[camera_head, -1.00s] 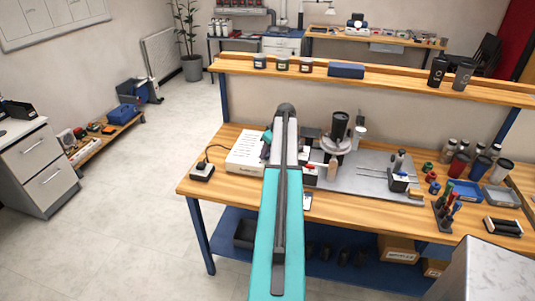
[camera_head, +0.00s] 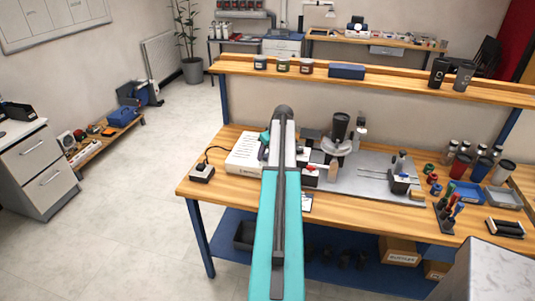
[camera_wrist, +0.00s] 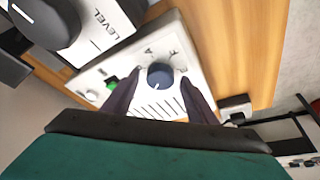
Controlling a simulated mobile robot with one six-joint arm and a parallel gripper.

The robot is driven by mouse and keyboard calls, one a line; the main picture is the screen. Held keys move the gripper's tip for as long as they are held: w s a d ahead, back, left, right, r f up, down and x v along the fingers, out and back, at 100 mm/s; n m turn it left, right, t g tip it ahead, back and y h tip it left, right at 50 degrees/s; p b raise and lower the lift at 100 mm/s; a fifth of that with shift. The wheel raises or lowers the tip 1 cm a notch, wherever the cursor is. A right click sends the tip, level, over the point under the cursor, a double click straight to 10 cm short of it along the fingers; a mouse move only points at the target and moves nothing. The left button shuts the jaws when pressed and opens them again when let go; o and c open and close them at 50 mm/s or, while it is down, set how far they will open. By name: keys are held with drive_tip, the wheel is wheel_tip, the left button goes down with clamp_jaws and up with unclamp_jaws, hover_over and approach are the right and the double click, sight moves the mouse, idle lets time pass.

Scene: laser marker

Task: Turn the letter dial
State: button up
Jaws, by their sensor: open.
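The letter dial (camera_wrist: 160,75) is a round blue-grey knob with a pale pointer mark, on a white control box (camera_wrist: 176,38). Printed letters, one of them an A, stand around it. My gripper (camera_wrist: 159,78) is open, with one dark finger on each side of the dial in the wrist view. I cannot tell whether either finger touches it. In the head view the white box (camera_head: 241,157) lies on the workbench, left of my arm. My arm hides the dial and the fingertips there.
A green button (camera_wrist: 112,84) sits on the box left of the dial. A large dark knob (camera_wrist: 42,22) by the word LEVEL is at the upper left. A small black switch box (camera_head: 201,173) stands at the bench's left end. The laser marker's plate (camera_head: 350,183) lies to the right.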

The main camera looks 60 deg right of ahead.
drive_tip(key=b+v, duration=0.3)
drive_tip(key=v, duration=1.1)
drive_tip(key=shift+w, duration=0.1)
idle(0.5)
wheel_tip(320, 180, up, 7)
drive_tip(key=p, duration=0.3)
idle(0.6)
idle(0.5)
